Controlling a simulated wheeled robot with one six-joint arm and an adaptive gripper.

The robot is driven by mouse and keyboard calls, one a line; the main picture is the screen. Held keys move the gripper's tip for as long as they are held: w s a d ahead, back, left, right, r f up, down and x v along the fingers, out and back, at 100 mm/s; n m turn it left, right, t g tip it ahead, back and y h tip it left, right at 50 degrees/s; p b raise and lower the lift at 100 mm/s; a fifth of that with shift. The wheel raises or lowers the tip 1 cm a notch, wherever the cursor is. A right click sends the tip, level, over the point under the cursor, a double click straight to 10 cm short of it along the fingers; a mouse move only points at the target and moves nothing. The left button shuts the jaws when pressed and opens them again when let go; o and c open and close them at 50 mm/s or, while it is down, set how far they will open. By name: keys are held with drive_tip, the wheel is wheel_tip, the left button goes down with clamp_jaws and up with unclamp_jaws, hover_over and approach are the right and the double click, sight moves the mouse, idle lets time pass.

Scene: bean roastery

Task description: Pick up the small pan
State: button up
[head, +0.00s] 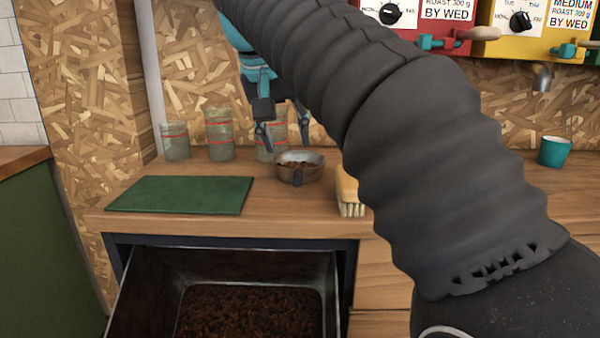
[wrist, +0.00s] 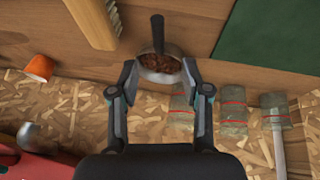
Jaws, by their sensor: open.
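The small pan (head: 299,168) stands on the wooden counter, round and metallic with brown beans or grounds inside. Its short dark handle points toward the front of the counter in the head view. My gripper (head: 283,143) is open and empty above the pan, fingers pointing down. In the wrist view the pan (wrist: 160,63) lies just beyond the fingertips of my gripper (wrist: 160,68), between their lines, with its dark handle pointing away at the top. I see no contact between fingers and pan. My arm hides part of the counter to the right.
A green mat (head: 180,194) lies left of the pan, and a brush (head: 349,192) lies close on its right. Several banded jars (head: 219,134) stand behind. An open drawer (head: 333,285) with dark contents is below. A teal cup (head: 554,151) stands far right.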

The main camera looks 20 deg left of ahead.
sight(297, 172)
drive_tip(key=b+x, duration=0.1)
drive_tip(key=x, duration=0.4)
drive_tip(key=b+x, duration=0.1)
drive_tip(key=x, duration=0.3)
drive_tip(key=shift+d+f, duration=0.25)
drive_tip(key=shift+f, duration=0.15)
clamp_jaws()
